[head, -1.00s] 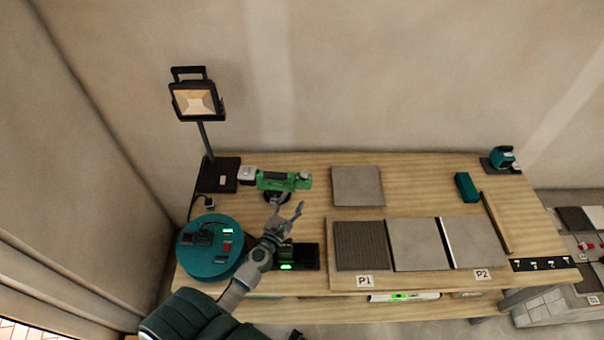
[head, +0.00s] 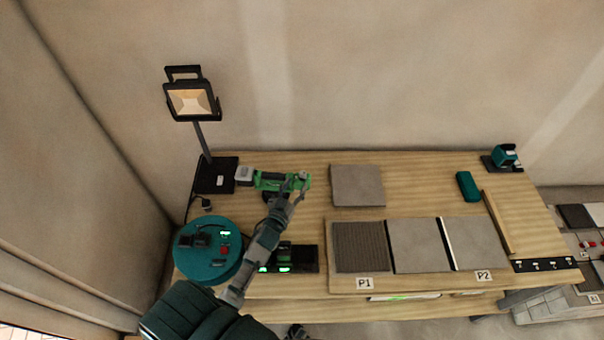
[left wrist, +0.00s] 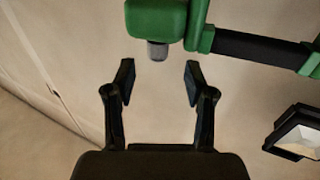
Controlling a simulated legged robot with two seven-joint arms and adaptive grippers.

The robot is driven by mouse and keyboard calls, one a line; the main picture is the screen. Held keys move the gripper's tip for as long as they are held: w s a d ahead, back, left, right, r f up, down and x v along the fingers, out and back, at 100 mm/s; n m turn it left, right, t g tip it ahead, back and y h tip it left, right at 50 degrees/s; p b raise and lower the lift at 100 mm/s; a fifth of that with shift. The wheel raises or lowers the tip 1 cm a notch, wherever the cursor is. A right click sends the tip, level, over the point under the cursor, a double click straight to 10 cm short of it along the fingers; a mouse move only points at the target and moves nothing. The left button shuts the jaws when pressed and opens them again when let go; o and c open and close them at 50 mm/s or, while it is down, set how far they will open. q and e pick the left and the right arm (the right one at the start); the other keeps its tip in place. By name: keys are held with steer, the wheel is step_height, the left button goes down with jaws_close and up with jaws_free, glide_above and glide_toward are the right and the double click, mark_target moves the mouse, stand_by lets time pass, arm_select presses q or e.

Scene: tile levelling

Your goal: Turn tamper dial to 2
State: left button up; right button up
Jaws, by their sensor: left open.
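The green tamper (head: 270,181) lies near the back left of the bench, with a light grey block at its left end. My left gripper (head: 299,184) is at the tamper's right end and partly covers it. In the left wrist view, the tamper's green body (left wrist: 165,18) is at the top, with a grey knob, likely the dial (left wrist: 157,50), sticking out of it. My left gripper (left wrist: 158,80) is open, its two fingers apart, with the knob just beyond the gap between the tips. No markings on the knob can be read.
A work lamp (head: 192,103) stands at the back left, above a teal round reel (head: 206,262). A black charger (head: 300,258) sits beside my forearm. A loose grey tile (head: 357,186) and the tile board (head: 410,282) lie to the right. A teal block (head: 467,186) lies farther right.

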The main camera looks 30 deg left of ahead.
mark_target(303, 176)
arm_select(q)
steer(key=w, duration=0.5)
steer(key=shift+w+r, duration=0.15)
steer(key=shift+r, duration=0.05)
steer(key=shift+w+a, duration=0.2)
steer(key=shift+w, duration=0.35)
steer(key=shift+a+f, duration=0.1)
steer(key=shift+a, duration=0.15)
steer(key=shift+d, duration=0.1)
steer(key=c, duration=0.9)
steer(key=shift+d, duration=0.2)
jaws_close()
